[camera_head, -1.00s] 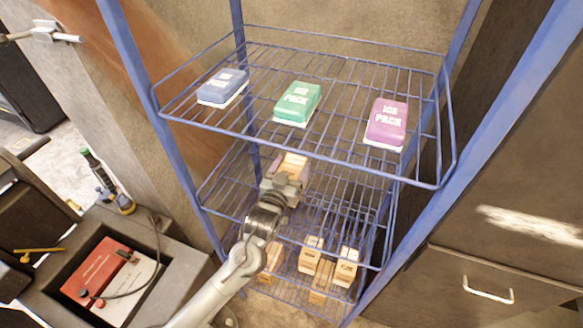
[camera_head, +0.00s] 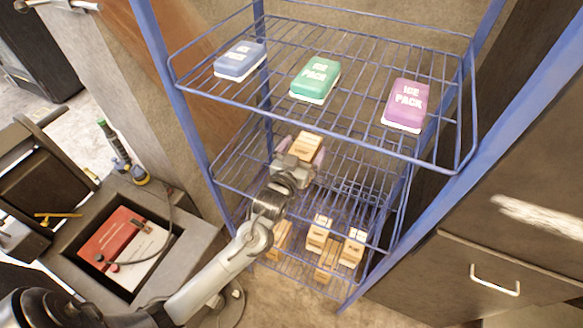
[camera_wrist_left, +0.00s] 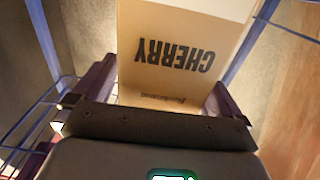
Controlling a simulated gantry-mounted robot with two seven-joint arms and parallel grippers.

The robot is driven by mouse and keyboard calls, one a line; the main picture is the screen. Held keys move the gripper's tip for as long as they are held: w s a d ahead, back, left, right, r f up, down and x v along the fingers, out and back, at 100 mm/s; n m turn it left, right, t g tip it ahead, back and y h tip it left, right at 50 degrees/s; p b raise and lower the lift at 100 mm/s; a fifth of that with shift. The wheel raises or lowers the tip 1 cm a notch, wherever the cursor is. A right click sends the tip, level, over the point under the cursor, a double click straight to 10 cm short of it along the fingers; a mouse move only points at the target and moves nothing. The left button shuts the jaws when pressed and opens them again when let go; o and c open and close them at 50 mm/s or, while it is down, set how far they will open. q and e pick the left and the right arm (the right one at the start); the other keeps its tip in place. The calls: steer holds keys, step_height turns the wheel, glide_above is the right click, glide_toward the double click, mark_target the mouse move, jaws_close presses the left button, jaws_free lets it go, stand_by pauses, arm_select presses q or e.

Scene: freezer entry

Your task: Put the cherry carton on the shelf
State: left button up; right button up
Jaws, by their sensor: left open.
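The cherry carton (camera_head: 305,147), a tan box, stands on the middle wire shelf (camera_head: 233,178) of the blue rack. In the left wrist view the carton (camera_wrist_left: 180,50) shows the word CHERRY upside down. My left gripper (camera_head: 300,155) is open at the carton, with its dark purple fingers apart on either side of it. The left wrist view shows a gap at the left finger; contact on the right cannot be told. The gripper hides the carton's lower part in the head view. My right gripper is not in view.
The top shelf holds a blue ice pack (camera_head: 240,60), a green one (camera_head: 315,78) and a purple one (camera_head: 406,104). Several tan cartons (camera_head: 327,258) stand on the lowest shelf. Blue rack posts and shelf rims surround my arm. A drawer front (camera_head: 450,285) is at right.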

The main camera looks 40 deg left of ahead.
arm_select(q)
steer(key=v, duration=1)
steer(key=shift+s, duration=0.25)
steer(key=s+d+f+m+g+h, duration=0.2)
steer(key=s+d+f+g, duration=0.2)
steer(key=s+f+g, duration=0.55)
steer(key=s+d+f+m+g+h, duration=0.3)
steer(key=s+f+g, duration=0.3)
steer(key=s, duration=0.6)
step_height(320, 180, up, 22)
steer(key=t+p, duration=0.1)
steer(key=p, duration=2.1)
steer(key=shift+w+f+t, duration=0.2)
steer(key=shift+t, duration=0.15)
